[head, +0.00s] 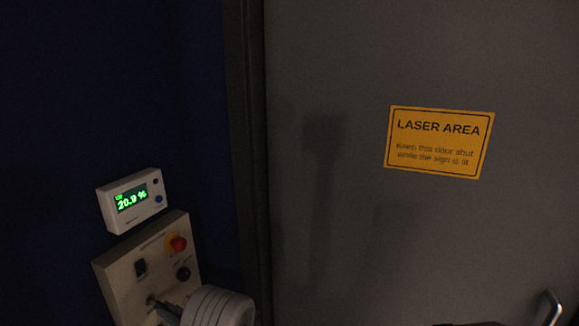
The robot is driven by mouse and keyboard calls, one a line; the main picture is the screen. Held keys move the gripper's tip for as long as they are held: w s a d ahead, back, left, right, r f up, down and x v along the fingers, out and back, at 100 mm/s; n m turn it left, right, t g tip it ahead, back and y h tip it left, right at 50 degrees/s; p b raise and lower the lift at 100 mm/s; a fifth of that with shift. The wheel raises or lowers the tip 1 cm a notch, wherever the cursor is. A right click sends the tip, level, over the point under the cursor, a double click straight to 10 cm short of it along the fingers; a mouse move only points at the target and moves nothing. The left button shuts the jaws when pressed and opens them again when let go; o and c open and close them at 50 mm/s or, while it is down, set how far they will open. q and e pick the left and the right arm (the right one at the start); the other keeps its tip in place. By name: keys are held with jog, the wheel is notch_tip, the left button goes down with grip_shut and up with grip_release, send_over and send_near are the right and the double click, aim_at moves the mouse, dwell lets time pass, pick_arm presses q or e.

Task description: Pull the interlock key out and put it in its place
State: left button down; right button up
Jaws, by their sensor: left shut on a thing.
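A beige control panel (120,275) is on the dark blue wall at the lower left. It has a red button on a yellow collar (177,243), a black switch (140,268) and a black round knob (183,273). My left gripper (160,307) is at the panel's lower part, at the bottom of the picture, behind my white wrist. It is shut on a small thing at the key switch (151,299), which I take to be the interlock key. The key is mostly hidden and dark, and I cannot tell how far it sits in. My right gripper is not in view.
A white meter (133,200) reading 20.9 % in green is just above the panel. A grey door (340,220) with a yellow "LASER AREA" sign (439,142) fills the right. Its metal handle (552,308) is at the lower right. A dark frame (247,150) separates door and wall.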

pick_arm(q)
jog(key=shift+v, duration=2.05)
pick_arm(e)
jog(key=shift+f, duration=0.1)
pick_arm(q)
jog(key=shift+s+a, duration=0.1)
